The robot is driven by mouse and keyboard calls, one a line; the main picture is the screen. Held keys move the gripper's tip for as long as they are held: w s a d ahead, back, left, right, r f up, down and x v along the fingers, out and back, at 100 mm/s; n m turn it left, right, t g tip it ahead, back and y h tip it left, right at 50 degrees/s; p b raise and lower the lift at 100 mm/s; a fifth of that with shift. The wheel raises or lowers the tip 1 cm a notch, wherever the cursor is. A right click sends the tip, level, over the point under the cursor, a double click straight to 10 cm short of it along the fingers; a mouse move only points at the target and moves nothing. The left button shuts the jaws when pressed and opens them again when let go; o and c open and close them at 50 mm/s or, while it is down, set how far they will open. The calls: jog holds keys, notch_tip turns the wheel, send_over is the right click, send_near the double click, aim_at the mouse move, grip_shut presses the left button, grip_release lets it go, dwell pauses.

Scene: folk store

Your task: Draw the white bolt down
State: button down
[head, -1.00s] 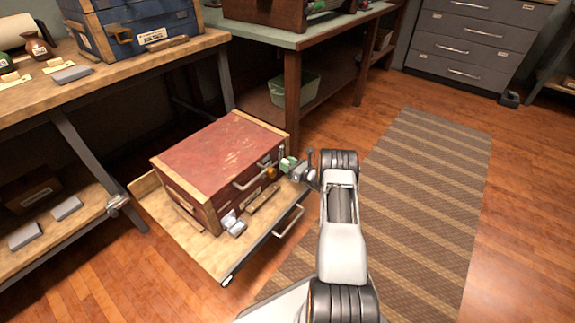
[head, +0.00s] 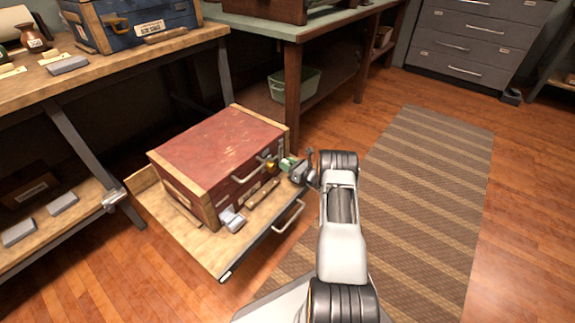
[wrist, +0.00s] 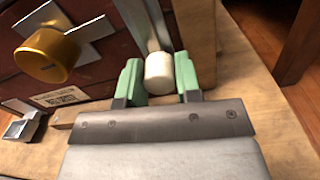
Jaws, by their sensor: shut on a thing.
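The white bolt (wrist: 159,72) shows in the wrist view as a pale rounded end on a metal rod. It stands at the front right of a red wooden chest (head: 215,152). My gripper (wrist: 159,82) has its green fingers on either side of the white end and is shut on it. In the head view my gripper (head: 289,166) is at the chest's front right corner, and the bolt is too small to make out clearly there.
A gold knob (wrist: 47,55) sits left of the bolt. The chest has a pale handle (head: 249,176) and a metal catch (head: 232,220), and rests on a wooden board (head: 215,255). A workbench (head: 130,55) stands behind left. The striped rug (head: 420,190) is clear.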

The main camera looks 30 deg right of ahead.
jog(key=shift+f, duration=0.25)
jog(key=c, duration=1.1)
grip_release()
jog(key=o, duration=0.3)
jog(key=shift+r, duration=0.1)
jog(key=p+v, duration=0.4)
jog(key=v, duration=1)
jog(key=shift+w, duration=0.1)
